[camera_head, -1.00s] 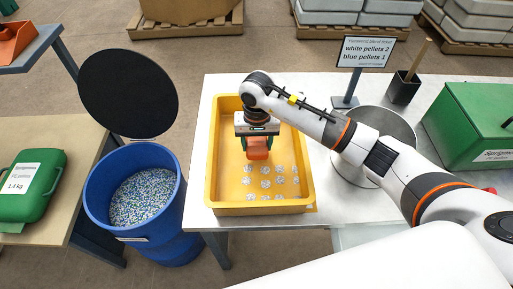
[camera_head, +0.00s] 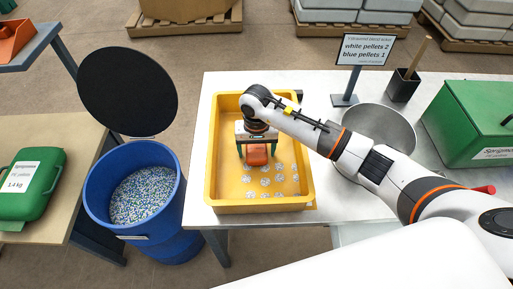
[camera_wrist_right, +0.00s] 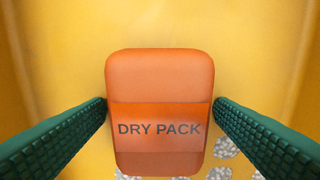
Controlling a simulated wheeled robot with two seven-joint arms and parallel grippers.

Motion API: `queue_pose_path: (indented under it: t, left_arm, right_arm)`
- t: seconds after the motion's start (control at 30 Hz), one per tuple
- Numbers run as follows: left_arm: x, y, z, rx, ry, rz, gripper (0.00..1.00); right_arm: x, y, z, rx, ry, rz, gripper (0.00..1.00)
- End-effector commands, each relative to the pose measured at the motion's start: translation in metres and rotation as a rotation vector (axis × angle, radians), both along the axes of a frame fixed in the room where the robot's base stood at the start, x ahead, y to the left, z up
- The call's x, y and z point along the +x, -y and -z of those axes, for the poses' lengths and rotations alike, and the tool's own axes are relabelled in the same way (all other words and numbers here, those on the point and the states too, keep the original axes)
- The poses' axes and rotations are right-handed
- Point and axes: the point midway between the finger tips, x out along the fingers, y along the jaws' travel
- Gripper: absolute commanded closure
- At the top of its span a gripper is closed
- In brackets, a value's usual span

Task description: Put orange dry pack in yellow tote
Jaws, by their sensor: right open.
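The orange dry pack (camera_head: 257,155) lies inside the yellow tote (camera_head: 209,190), toward its back half. In the right wrist view the dry pack (camera_wrist_right: 160,112) shows its "DRY PACK" lettering against the yellow floor. My right gripper (camera_head: 257,150) is inside the tote above the pack, with its green fingers open on both sides of it. In the wrist view the right gripper (camera_wrist_right: 160,105) has its fingertips close to the pack's sides. My left gripper is not in view.
Several clear pellet bags (camera_head: 279,180) lie on the tote floor. A blue barrel of pellets (camera_head: 100,215) stands left of the table. A metal bowl (camera_head: 400,125), a sign (camera_head: 365,50) and a green case (camera_head: 470,125) are to the right.

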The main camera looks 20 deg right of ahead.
Motion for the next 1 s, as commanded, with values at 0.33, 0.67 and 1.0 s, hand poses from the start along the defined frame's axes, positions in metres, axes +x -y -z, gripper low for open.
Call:
queue_pose_path:
  t: [0.33, 0.67, 1.0]
  left_arm:
    - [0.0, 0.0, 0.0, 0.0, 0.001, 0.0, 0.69]
    - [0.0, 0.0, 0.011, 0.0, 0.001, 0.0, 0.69]
    - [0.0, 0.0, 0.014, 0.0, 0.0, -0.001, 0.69]
  right_arm:
    - [0.002, 0.0, -0.024, -0.001, 0.006, -0.002, 0.22]
    - [0.001, 0.0, -0.094, -0.001, 0.006, -0.001, 0.22]
    - [0.0, 0.0, -0.123, -0.001, 0.0, 0.0, 0.22]
